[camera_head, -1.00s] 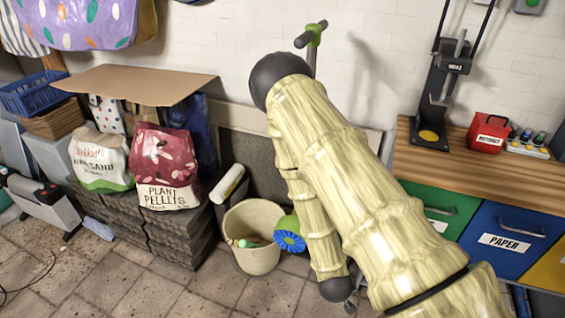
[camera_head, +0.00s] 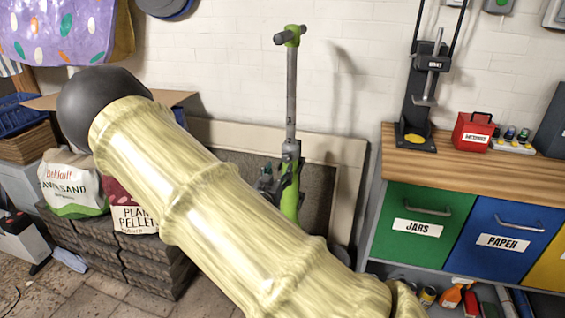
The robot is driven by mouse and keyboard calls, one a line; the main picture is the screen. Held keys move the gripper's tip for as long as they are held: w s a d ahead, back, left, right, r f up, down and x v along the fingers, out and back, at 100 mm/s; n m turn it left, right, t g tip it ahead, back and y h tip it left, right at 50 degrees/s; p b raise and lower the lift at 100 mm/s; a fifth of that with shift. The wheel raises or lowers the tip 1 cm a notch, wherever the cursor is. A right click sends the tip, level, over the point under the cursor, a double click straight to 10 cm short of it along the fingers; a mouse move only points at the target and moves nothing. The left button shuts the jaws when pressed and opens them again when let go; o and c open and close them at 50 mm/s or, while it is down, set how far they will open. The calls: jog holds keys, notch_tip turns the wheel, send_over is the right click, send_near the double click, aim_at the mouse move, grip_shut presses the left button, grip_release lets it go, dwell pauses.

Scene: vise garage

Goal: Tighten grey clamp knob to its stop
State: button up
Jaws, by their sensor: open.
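I cannot pick out a grey clamp knob in the head view. A green and grey scooter (camera_head: 291,100) stands upright against the white wall, with a dark handlebar (camera_head: 292,37) in a green collar at its top. Grey and green parts (camera_head: 290,165) show low on its stem, too small to tell whether a knob is among them. My pale, bamboo-like arm crosses from bottom right to upper left and hides the scooter's base. My gripper is not in view.
A wooden-topped bench (camera_head: 400,165) with coloured drawers stands at the right. On it are a black upright press (camera_head: 418,100), a red box (camera_head: 473,132) and small bottles. Bags (camera_head: 72,182) sit on stacked pavers at the left.

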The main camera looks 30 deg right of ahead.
aim_at(286, 160)
jog(key=x, duration=0.8)
jog(key=shift+w+f, duration=0.1)
jog(key=shift+c, duration=0.3)
jog(key=c, duration=0.9)
